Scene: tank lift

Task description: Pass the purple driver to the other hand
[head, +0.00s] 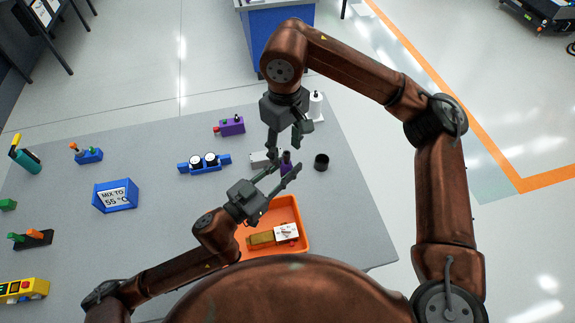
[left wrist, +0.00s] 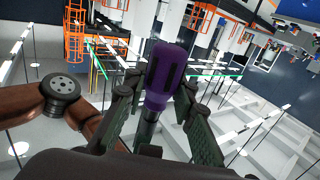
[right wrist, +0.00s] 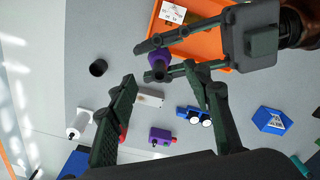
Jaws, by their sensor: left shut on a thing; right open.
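The purple driver (head: 286,158) is held upright above the table in my left gripper (head: 285,170). In the left wrist view its purple handle with dark grooves (left wrist: 164,72) stands up between the fingers, and its grey shank (left wrist: 147,130) runs down between them. My right gripper (head: 286,146) is open and comes from above.
An orange tray (head: 283,213) with a brown item and a white label sits below my left gripper. Near the driver are a dark cup (head: 321,162), a white bottle (head: 316,107), a small grey block (right wrist: 150,98), a purple box (head: 231,126) and a blue holder (head: 204,164).

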